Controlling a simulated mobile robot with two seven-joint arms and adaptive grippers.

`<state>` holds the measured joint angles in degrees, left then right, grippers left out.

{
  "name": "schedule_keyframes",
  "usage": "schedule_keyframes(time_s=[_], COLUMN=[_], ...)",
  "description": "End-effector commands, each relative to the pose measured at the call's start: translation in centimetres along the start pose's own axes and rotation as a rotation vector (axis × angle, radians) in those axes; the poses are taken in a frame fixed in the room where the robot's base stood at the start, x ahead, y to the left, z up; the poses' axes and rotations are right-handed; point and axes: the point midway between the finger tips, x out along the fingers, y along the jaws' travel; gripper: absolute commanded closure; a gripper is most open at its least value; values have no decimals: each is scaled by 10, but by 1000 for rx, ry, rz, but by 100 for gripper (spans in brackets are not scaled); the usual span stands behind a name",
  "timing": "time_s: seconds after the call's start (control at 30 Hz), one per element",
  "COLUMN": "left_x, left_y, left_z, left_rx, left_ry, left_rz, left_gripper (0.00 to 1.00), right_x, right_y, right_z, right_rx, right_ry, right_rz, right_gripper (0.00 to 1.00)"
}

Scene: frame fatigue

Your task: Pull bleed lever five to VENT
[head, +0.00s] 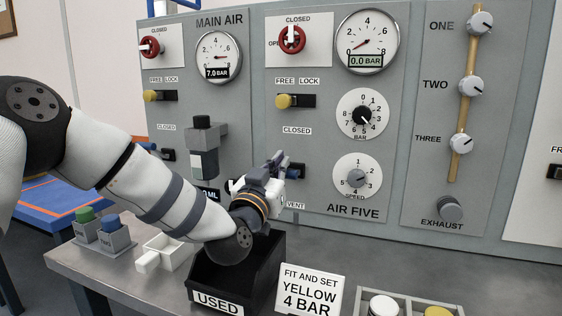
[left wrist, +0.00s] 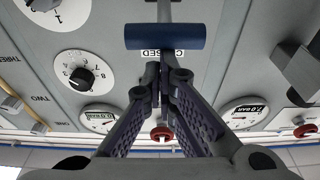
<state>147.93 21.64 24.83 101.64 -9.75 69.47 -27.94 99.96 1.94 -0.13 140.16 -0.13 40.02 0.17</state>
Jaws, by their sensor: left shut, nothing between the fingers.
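Bleed lever five has a blue cylindrical handle (left wrist: 165,37) on a dark stem, clear in the left wrist view. In the head view it is mostly hidden behind my left gripper (head: 280,162), between the CLOSED label (head: 296,130) and the VENT label (head: 294,205) of the AIR FIVE panel. In the left wrist view the handle covers part of the CLOSED label. My left gripper (left wrist: 164,72) is shut and empty, its fingertips pointing at the panel close to the handle. I cannot tell whether they touch it. My right gripper is not in view.
A black USED bin (head: 270,272) stands under my left forearm on the grey bench (head: 80,262). A YELLOW 4 BAR sign (head: 308,290) stands beside it. The yellow lock slider (head: 290,101), red valve (head: 292,39) and pressure knob (head: 362,115) are on the panel nearby.

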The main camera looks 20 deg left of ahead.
Motion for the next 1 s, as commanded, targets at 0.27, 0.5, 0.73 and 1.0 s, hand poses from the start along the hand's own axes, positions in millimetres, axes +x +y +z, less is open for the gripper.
schedule_keyframes(time_s=[0.27, 0.5, 0.73, 1.0], left_x=[-5, -13, -19, -22], left_y=[1, 0, 0, 0], left_z=[8, 22, 39, 50], left_rx=[2, 2, 1, 1], left_ry=[-2, -3, -3, -3], left_rz=[2, 2, 1, 1], left_gripper=[100, 100, 100, 100], right_x=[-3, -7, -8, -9], right_y=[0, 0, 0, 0], right_z=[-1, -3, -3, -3], right_rx=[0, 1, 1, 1], right_ry=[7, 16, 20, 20], right_rz=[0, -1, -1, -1], right_gripper=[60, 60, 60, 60])
